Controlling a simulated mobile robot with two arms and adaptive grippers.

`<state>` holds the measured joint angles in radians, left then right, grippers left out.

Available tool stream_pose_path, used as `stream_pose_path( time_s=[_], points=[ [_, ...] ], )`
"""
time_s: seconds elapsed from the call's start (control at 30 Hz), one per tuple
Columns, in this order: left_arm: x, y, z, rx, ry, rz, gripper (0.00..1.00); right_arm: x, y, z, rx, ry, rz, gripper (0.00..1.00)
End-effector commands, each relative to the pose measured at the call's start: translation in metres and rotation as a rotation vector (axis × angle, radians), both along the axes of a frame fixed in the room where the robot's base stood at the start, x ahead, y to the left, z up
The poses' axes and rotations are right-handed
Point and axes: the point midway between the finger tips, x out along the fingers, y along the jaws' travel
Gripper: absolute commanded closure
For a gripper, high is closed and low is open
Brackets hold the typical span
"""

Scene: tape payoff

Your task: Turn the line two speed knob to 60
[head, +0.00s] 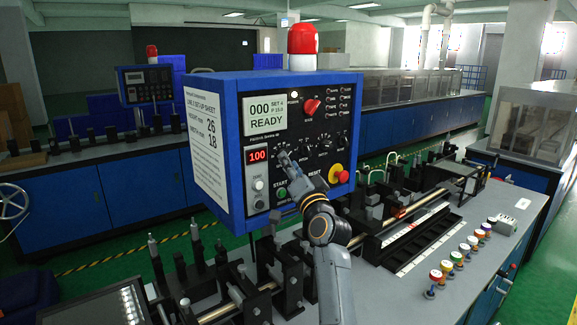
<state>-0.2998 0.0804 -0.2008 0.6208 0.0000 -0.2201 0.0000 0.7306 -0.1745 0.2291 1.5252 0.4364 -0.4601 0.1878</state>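A blue control box (217,118) with a black front panel stands at the middle of the head view. Several small black knobs sit in a row across the panel, including one at the left (265,148) and one at the right (325,141). Their labels are too small to read surely. My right gripper (284,158) is at the panel, beside the left knobs, partly hiding that area. I cannot tell whether it touches a knob or is open. My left gripper is not in view.
A red selector (311,107) and a red-and-yellow stop button (338,174) are on the same panel. A red beacon (302,40) tops the box. Upright fixtures and rails crowd the bench below. Several coloured knobs (456,257) line its right side.

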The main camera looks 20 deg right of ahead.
Motion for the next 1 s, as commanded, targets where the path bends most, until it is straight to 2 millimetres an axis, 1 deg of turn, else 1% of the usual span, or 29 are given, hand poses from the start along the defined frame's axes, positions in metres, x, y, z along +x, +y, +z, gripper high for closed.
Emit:
stream_pose_path(
  time_s=[0.1, 0.2, 0.5, 0.53, 0.57, 0.6, 0.7, 1.0],
  points=[
    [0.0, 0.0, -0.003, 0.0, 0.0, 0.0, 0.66, 0.01, 0.0, 0.002, -0.001, 0.0, 0.0, 0.66],
    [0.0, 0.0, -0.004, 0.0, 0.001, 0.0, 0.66, 0.015, 0.001, 0.004, -0.001, 0.001, 0.0, 0.66],
    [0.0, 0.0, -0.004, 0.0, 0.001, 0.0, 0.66, 0.016, 0.001, 0.004, -0.001, 0.001, -0.001, 0.66],
    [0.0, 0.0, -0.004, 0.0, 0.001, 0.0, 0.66, 0.016, 0.001, 0.005, -0.001, 0.001, -0.001, 0.68],
    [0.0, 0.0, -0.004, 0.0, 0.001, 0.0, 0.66, 0.016, 0.001, 0.004, -0.001, 0.001, -0.001, 0.75],
    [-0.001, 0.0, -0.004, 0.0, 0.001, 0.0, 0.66, 0.016, 0.001, 0.004, -0.001, 0.001, 0.0, 0.83],
    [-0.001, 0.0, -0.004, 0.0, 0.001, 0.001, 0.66, 0.016, 0.001, 0.004, -0.001, 0.001, 0.0, 1.0],
    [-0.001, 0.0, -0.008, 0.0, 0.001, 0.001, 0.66, 0.016, 0.0, 0.003, -0.011, -0.002, 0.0, 1.0]
  ],
)
